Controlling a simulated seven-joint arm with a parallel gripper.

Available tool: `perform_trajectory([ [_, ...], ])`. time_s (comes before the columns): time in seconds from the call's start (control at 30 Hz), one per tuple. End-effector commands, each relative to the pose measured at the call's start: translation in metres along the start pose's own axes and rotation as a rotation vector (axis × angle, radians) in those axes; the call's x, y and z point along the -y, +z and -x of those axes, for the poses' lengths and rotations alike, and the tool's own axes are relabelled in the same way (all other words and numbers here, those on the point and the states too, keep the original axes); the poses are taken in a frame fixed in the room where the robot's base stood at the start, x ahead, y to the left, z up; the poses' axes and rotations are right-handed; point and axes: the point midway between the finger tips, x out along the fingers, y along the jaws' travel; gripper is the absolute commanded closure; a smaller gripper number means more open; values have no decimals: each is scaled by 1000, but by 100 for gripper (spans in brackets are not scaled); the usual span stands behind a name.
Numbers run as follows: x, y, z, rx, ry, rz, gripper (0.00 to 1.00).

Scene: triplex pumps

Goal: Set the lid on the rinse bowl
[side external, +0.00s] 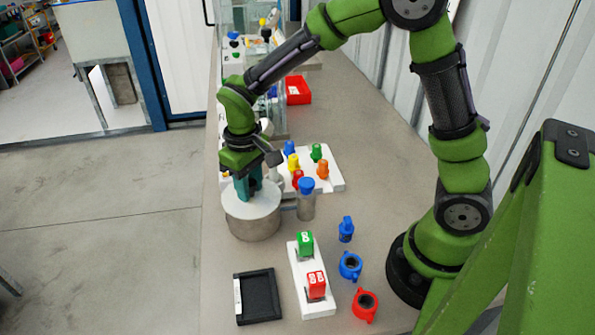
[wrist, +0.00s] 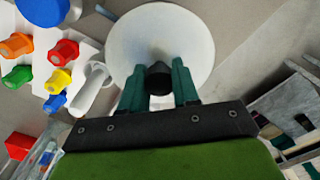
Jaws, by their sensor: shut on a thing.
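The pale round lid (side external: 265,203) is level over the mouth of the metal rinse bowl (side external: 254,228), on the left side of the bench. Its edge lines up closely with the bowl's rim; I cannot tell if a thin gap is left. My gripper (side external: 248,187) points down at the lid's middle. In the wrist view the lid (wrist: 160,38) fills the top centre, and the teal fingers of my gripper (wrist: 158,75) stand on both sides of its dark knob (wrist: 158,82), shut on it. The lid hides the inside of the bowl.
A metal cylinder with a blue top (side external: 306,203) stands close to the bowl's right. Behind is a white board (side external: 330,180) with several coloured caps. In front are a black tray (side external: 257,297) and a white block (side external: 302,270) with green and red pieces. The bench edge is close left.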

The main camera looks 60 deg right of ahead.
Motion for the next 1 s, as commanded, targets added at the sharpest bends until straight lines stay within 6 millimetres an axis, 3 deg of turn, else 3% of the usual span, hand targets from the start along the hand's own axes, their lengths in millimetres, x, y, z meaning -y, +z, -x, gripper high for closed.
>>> perform_trajectory([
  [0.13, 0, 0, -3, 0, 0, 0, 100],
  [0.17, 0, 0, -3, 0, 0, 0, 66],
  [0.3, 0, 0, -2, 0, 0, 0, 45],
  [0.67, 0, 0, 2, -1, 0, -1, 44],
  [0.77, 0, 0, 14, -2, -1, -2, 44],
  [1.0, 0, -1, 66, -7, -1, -1, 44],
])
